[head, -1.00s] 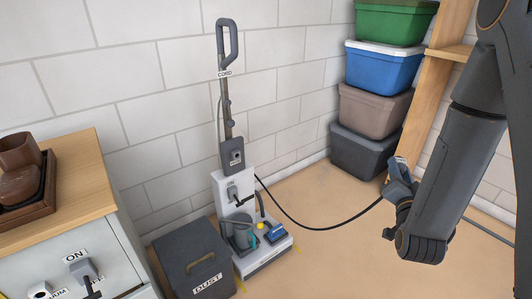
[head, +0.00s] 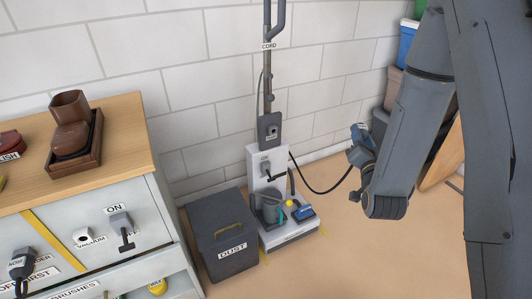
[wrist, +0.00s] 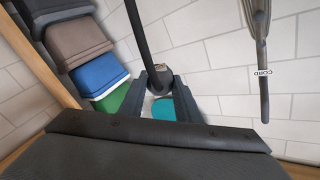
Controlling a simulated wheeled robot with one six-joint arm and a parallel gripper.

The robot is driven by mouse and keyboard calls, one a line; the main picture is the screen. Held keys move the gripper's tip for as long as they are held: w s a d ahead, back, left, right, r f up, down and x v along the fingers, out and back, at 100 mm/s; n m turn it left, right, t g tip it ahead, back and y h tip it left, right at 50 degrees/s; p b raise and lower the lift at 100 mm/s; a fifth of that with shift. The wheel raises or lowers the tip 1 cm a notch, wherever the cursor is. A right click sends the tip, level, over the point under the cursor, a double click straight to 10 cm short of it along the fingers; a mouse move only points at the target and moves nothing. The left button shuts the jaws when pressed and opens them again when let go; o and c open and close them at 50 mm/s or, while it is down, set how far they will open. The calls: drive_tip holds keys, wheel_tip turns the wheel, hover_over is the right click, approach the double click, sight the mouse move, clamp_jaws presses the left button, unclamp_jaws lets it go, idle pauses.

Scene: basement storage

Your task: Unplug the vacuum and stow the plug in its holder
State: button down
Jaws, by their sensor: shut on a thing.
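The vacuum (head: 262,160) stands upright against the wall in the head view, with a grey pole and a handle marked CORD (head: 268,46). A black cord (head: 322,191) runs from its body to my gripper (head: 361,146), right of the vacuum and clear of the floor. In the wrist view my gripper (wrist: 160,90) is shut on the dark grey plug (wrist: 160,81), with thick black cord leading away from it. The handle with its CORD label (wrist: 262,72) shows at the right there. On the cabinet, the round white socket (head: 82,237) labelled VACUUM looks empty.
A cabinet (head: 150,205) with a tray (head: 80,160) on top stands at left, with an ON lever (head: 122,228). A dark DUST bin (head: 222,235) sits beside the vacuum. Stacked storage boxes (head: 393,88) stand at the back right. Floor is open right of the vacuum.

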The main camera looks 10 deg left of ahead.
drive_tip(key=w+a+f+g+y+b, duration=0.1)
drive_tip(key=w+a+f+y, duration=0.1)
drive_tip(key=a, duration=0.5)
drive_tip(key=w+a+f+g+y+b, duration=0.1)
drive_tip(key=w+a+f+y+b, duration=0.1)
drive_tip(key=a+f+y, duration=0.2)
drive_tip(key=w+a+f+n+g+y+b, duration=0.1)
drive_tip(key=w+a+f+y, duration=0.2)
drive_tip(key=a+f, duration=0.3)
drive_tip(key=a, duration=0.3)
drive_tip(key=shift+a+f+y, duration=0.35)
drive_tip(key=shift+a+y, duration=0.05)
drive_tip(key=shift+d, duration=0.1)
drive_tip(key=shift+b+x, duration=0.75)
drive_tip(key=shift+x, duration=2.1)
drive_tip(key=shift+x, duration=1.4)
drive_tip(key=c, duration=1.2)
unclamp_jaws()
drive_tip(key=shift+f, duration=0.1)
